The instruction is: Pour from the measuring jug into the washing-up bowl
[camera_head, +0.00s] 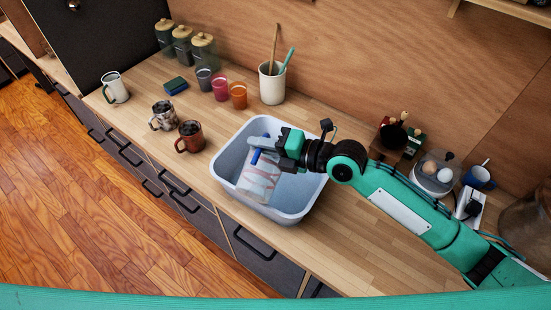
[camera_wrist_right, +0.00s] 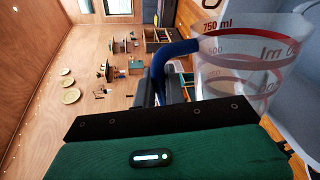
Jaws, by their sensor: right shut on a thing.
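The clear measuring jug (camera_head: 259,182) with red markings and a blue handle is inside the outline of the grey washing-up bowl (camera_head: 290,216) in the head view. My right gripper (camera_head: 268,147) is shut on its blue handle. The jug (camera_wrist_right: 248,65) fills the right of the right wrist view, with its handle between the fingers (camera_wrist_right: 165,80). The jug looks tilted; its exact angle and height above the bowl's floor are hard to tell. I cannot make out any liquid or stream. My left gripper is not in view.
Left of the bowl stand a brown mug (camera_head: 190,137), a patterned mug (camera_head: 164,115) and several coloured cups (camera_head: 220,88). A utensil crock (camera_head: 272,84) is behind the bowl. A glass dome with eggs (camera_head: 436,174) and a blue mug (camera_head: 479,178) are at right.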

